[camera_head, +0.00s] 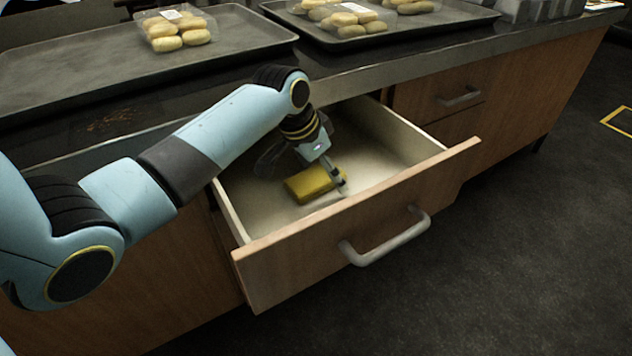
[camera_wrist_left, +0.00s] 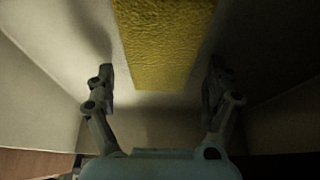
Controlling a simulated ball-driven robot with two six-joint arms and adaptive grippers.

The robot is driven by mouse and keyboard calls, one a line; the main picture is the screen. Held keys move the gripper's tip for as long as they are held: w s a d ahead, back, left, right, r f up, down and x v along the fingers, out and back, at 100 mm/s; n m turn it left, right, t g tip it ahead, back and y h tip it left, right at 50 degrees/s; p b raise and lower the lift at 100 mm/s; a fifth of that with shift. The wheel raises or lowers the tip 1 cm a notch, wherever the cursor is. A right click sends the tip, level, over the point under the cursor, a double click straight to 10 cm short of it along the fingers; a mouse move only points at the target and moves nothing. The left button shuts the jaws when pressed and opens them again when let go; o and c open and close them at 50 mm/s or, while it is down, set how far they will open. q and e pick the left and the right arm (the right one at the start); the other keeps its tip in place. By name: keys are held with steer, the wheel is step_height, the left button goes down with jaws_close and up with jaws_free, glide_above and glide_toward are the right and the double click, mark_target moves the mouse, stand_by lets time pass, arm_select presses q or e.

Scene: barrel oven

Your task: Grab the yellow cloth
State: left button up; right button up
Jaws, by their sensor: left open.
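The yellow cloth (camera_head: 309,184) lies flat as a folded block on the floor of the open drawer (camera_head: 385,150). My left gripper (camera_head: 341,186) reaches down into the drawer over the cloth and hides part of it in the head view. In the left wrist view the cloth (camera_wrist_left: 165,40) shows at the top, between the lines of the two fingers. The left gripper (camera_wrist_left: 160,85) is open, with nothing between its fingertips that I can see held. My right gripper is not in view.
The drawer front with its metal handle (camera_head: 386,238) stands out from the counter. Trays (camera_head: 60,85) and packs of bread rolls (camera_head: 178,28) sit on the counter above. A shut drawer (camera_head: 462,98) is to the right.

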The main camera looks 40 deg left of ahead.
arm_select(q)
steer(key=shift+f, duration=0.2)
stand_by(0.5)
steer(key=shift+c, duration=0.4)
steer(key=shift+s+f, duration=0.1)
steer(key=shift+s, duration=0.1)
steer(key=c, duration=1.1)
steer(key=shift+o, duration=0.2)
